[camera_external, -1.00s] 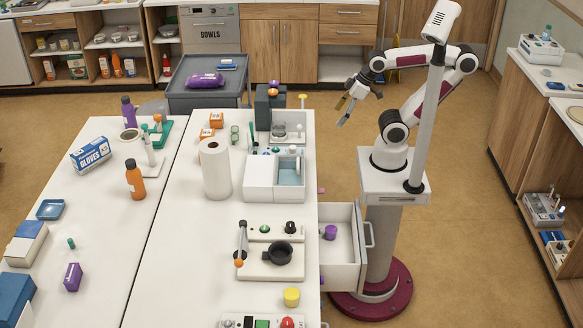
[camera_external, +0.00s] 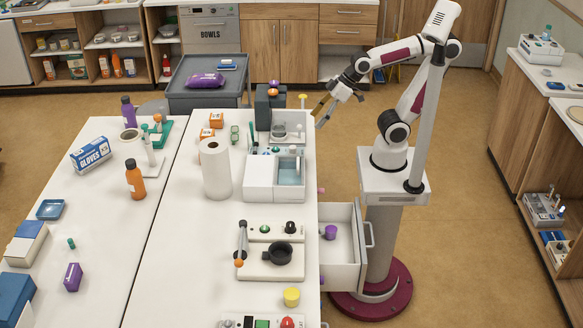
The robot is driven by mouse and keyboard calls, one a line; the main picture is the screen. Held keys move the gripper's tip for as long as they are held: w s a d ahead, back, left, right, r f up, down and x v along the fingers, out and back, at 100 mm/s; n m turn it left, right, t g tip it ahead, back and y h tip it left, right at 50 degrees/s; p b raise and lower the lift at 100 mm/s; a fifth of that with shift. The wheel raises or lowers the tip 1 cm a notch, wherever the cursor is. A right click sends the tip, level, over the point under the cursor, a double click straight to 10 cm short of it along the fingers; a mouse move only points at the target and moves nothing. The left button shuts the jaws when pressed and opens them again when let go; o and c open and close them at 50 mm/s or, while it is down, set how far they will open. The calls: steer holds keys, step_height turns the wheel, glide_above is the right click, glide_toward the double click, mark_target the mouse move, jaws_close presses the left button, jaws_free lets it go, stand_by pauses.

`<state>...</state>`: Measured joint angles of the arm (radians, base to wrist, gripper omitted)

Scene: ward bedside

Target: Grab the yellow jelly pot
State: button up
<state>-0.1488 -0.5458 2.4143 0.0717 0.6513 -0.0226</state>
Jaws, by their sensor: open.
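The yellow jelly pot (camera_external: 291,297) stands upright on the white table near its right front edge, in front of the hotplate-like unit. My gripper (camera_external: 319,113) is open and empty, raised beside the table's right edge near its far end. It is well away from the yellow pot, towards the back of the scene.
An open drawer (camera_external: 343,247) with a purple pot (camera_external: 331,232) juts out at the table's right. A white unit with a black pan (camera_external: 279,254) and a lever, a button panel (camera_external: 262,321), a sink-like box (camera_external: 274,178) and a paper roll (camera_external: 215,168) stand on the table.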

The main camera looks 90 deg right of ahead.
steer(key=w+a+n+t+y, duration=0.2)
steer(key=w+a+y, duration=0.1)
steer(key=w+a, duration=1.25)
steer(key=w+a+f+n+t+y, duration=0.1)
steer(key=w+a+f, duration=0.1)
steer(key=a, duration=0.8)
steer(key=w+a+f+n+y, duration=0.1)
steer(key=a+y, duration=0.1)
steer(key=a, duration=0.8)
steer(key=s+a+f+t+y, duration=0.1)
steer(key=s+a+f, duration=0.2)
steer(key=a, duration=0.4)
steer(key=s+a+f+n+t+y, duration=0.1)
steer(key=s+a+f, duration=0.2)
steer(key=a+f, duration=0.3)
steer(key=s+a+f+t, duration=0.1)
steer(key=s+a+f, duration=0.2)
steer(key=a, duration=0.5)
steer(key=shift+a+f+n+y, duration=0.3)
steer(key=shift+f+n+y, duration=0.1)
steer(key=shift+f, duration=0.3)
steer(key=y, duration=0.1)
glide_toward(292, 297)
steer(key=shift+w+d+r+n+t, duration=0.1)
steer(key=shift+w+n+t, duration=0.25)
steer(key=shift+w, duration=0.65)
steer(key=shift+s+f, duration=0.25)
steer(key=shift+s, duration=0.15)
steer(key=shift+w, duration=0.1)
steer(key=shift+x, duration=1.35)
